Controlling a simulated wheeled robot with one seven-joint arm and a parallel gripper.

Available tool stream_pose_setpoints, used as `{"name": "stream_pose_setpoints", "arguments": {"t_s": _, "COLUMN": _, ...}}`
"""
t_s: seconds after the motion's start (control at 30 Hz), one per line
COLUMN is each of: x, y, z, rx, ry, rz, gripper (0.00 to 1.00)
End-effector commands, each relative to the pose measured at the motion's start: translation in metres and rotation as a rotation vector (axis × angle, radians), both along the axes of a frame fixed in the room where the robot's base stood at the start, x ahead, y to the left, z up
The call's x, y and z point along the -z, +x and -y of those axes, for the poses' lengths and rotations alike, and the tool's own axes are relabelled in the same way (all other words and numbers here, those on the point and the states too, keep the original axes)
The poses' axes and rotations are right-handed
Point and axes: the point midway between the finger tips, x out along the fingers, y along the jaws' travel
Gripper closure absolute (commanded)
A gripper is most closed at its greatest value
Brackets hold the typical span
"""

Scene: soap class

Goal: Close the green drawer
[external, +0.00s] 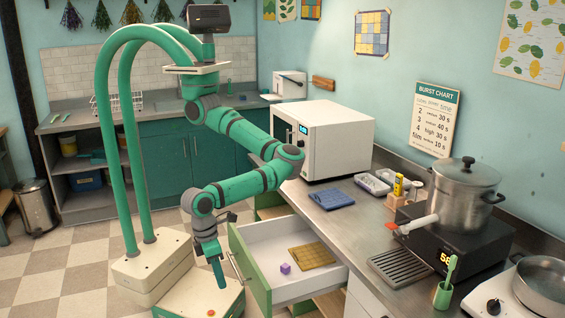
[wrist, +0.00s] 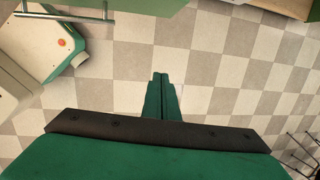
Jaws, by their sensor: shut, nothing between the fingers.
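The green drawer (external: 250,272) stands pulled out below the counter. My gripper (external: 219,280) points down just outside the drawer front, to the left of the handle. Whether it touches the front cannot be told. In the wrist view its two green fingers (wrist: 161,84) are together and empty, above the floor. A green edge, seemingly the drawer front (wrist: 150,14), crosses the top of that view.
The counter (external: 345,228) above the drawer carries a white microwave (external: 345,140), a blue folded cloth (external: 331,199), and a pot (external: 455,190) on a hot plate. My base is close on the left. Checkered floor (external: 80,258) is clear beyond it.

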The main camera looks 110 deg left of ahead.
Motion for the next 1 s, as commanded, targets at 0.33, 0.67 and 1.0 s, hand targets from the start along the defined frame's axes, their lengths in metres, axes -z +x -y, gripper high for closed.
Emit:
{"name": "stream_pose_setpoints", "arguments": {"t_s": 0.33, "x": 0.023, "y": 0.007, "z": -0.061, "rx": -0.04, "ry": 0.168, "rz": -0.01, "gripper": 1.0}}
{"name": "stream_pose_setpoints", "arguments": {"t_s": 0.67, "x": 0.078, "y": 0.016, "z": -0.07, "rx": -0.04, "ry": 0.168, "rz": -0.011, "gripper": 1.0}}
{"name": "stream_pose_setpoints", "arguments": {"t_s": 1.0, "x": 0.109, "y": 0.04, "z": -0.092, "rx": -0.04, "ry": 0.165, "rz": -0.008, "gripper": 1.0}}
